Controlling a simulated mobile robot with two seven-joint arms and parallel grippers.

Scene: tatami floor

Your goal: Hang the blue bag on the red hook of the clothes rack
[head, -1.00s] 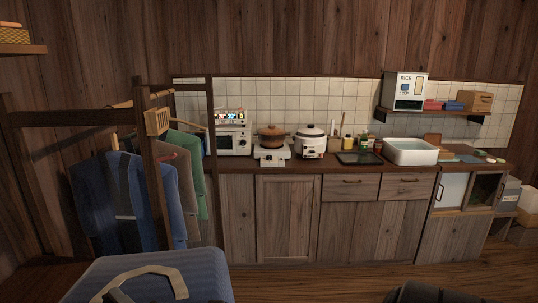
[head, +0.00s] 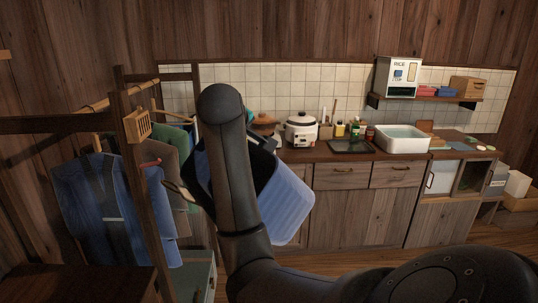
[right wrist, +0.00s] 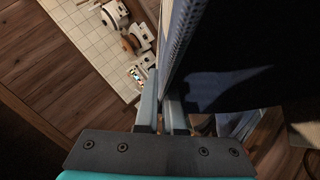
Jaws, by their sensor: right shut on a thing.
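The clothes rack (head: 146,200) stands at the left in the head view, with several garments hanging on it. Its small red hook (head: 150,162) points right from the near post. The blue bag (head: 289,206) is in the air right of the rack, partly hidden behind my right arm. In the right wrist view, my right gripper (right wrist: 163,98) is shut on the bag's edge, and the bag's dark interior (right wrist: 245,55) fills the upper right. My left gripper is out of view.
A wooden surface (head: 75,284) lies at the lower left. A kitchen counter (head: 345,156) runs behind, with a rice cooker (head: 301,130), a tray and a white basin (head: 401,139).

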